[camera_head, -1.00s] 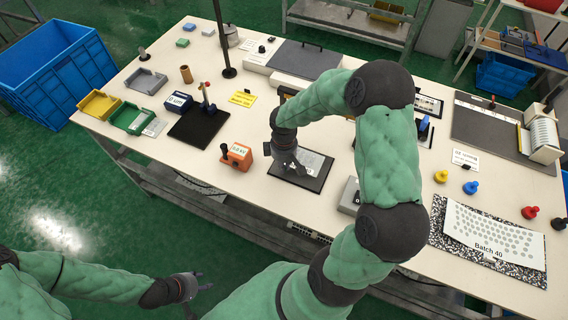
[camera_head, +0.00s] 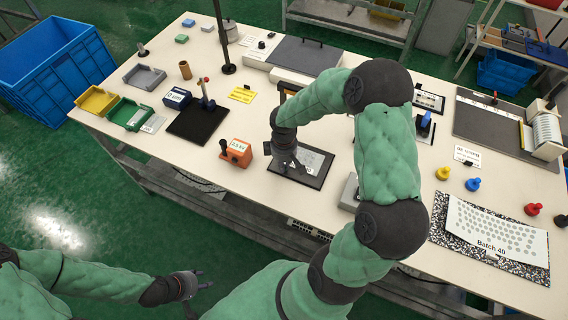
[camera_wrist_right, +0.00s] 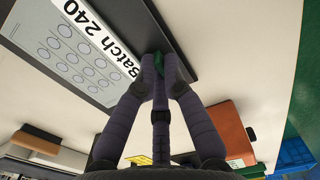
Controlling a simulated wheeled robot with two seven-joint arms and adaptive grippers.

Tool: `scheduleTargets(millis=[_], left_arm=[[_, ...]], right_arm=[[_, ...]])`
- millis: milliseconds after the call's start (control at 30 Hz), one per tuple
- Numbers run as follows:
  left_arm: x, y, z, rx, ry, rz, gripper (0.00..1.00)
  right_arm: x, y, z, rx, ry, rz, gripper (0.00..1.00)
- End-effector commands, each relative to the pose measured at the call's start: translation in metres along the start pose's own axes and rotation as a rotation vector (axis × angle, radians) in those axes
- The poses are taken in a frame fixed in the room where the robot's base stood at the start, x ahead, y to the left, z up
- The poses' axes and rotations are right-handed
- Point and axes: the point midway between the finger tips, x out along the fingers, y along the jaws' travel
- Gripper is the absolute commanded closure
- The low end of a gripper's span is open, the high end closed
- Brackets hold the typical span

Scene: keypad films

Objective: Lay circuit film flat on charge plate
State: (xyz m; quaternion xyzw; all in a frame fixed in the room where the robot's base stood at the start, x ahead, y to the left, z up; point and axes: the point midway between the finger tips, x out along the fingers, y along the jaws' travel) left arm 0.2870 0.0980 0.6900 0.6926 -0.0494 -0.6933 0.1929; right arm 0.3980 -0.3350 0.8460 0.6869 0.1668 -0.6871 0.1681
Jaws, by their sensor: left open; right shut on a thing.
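The circuit film (camera_head: 314,160) is a grey sheet with printed circles and a white strip reading "Batch 240", clear in the right wrist view (camera_wrist_right: 68,48). It lies over the dark charge plate (camera_head: 312,183) at the table's front middle; whether all of it touches the plate I cannot tell. My right gripper (camera_head: 297,166) is shut at the film's left end. My left gripper (camera_head: 205,280) is open and empty, off the table's front edge.
An orange device (camera_head: 236,152) stands just left of the plate, and a grey box (camera_head: 350,193) just right. A black pad (camera_head: 197,124) with a lever lies further left. A "Batch 40" sheet (camera_head: 487,226) lies on a speckled board at right.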

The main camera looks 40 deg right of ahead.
Motion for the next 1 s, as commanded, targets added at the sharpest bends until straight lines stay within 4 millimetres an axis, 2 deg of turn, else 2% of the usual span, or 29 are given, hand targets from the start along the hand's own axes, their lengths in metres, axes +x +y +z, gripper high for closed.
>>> scheduleTargets(millis=[467,500,600,1000], left_arm=[[0.0030,-0.0011,-0.0001,0.000,0.000,0.000,0.56],[0.0030,-0.0011,-0.0001,0.000,0.000,0.000,0.56],[0.0030,-0.0010,-0.0001,0.000,0.000,0.000,0.56],[0.0030,-0.0010,-0.0002,0.000,0.000,0.000,0.56]], right_arm=[[0.0044,0.0000,0.0001,0.000,0.000,0.000,1.00],[0.0044,0.0000,0.0001,0.000,0.000,0.000,0.87],[0.0044,0.0000,0.0000,0.000,0.000,0.000,0.62],[0.0001,0.0003,-0.0004,0.000,0.001,0.001,0.62]])
